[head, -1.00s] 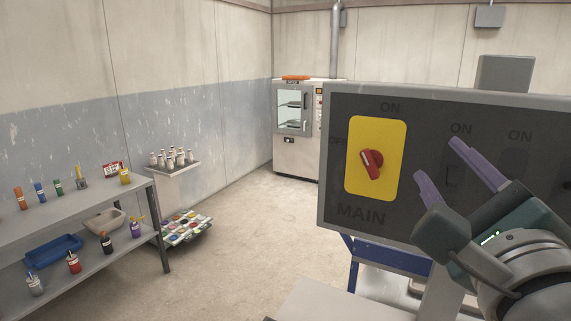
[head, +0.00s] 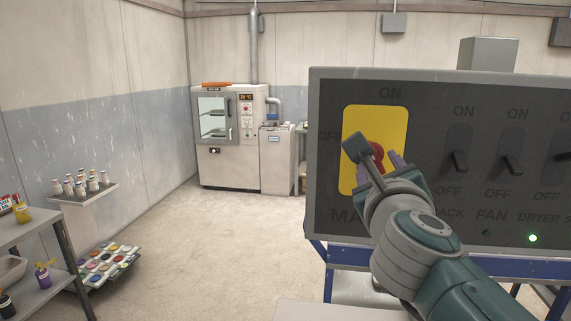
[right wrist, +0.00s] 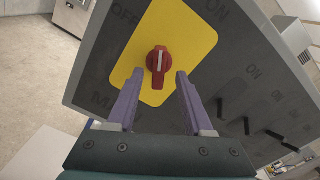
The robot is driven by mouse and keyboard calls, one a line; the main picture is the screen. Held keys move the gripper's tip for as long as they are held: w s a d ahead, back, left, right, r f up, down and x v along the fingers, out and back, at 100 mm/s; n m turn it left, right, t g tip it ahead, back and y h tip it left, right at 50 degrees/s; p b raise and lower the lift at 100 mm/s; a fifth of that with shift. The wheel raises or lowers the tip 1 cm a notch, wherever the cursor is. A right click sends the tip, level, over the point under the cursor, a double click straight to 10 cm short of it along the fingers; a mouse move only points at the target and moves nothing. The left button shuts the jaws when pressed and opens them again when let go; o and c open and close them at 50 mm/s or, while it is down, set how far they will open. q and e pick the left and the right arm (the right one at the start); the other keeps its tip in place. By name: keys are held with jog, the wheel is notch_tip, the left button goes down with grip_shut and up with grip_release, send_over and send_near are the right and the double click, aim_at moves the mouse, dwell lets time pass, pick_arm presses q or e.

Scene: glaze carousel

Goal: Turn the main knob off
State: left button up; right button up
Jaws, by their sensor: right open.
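The red main knob (right wrist: 158,60) sits on a yellow plate (right wrist: 188,22) on the dark control panel (right wrist: 110,45). In the head view the knob (head: 377,155) is partly hidden behind my right gripper (head: 379,170). My left gripper is not in view.
Black switches for the fan (head: 509,164) and others stand right of the yellow plate. A green light (head: 533,238) glows below them. A shelf (head: 35,235) with bottles is at left. The middle floor is clear.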

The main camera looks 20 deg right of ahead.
jog(key=shift+x, duration=0.95)
jog(key=shift+a, duration=0.1)
grip_shut()
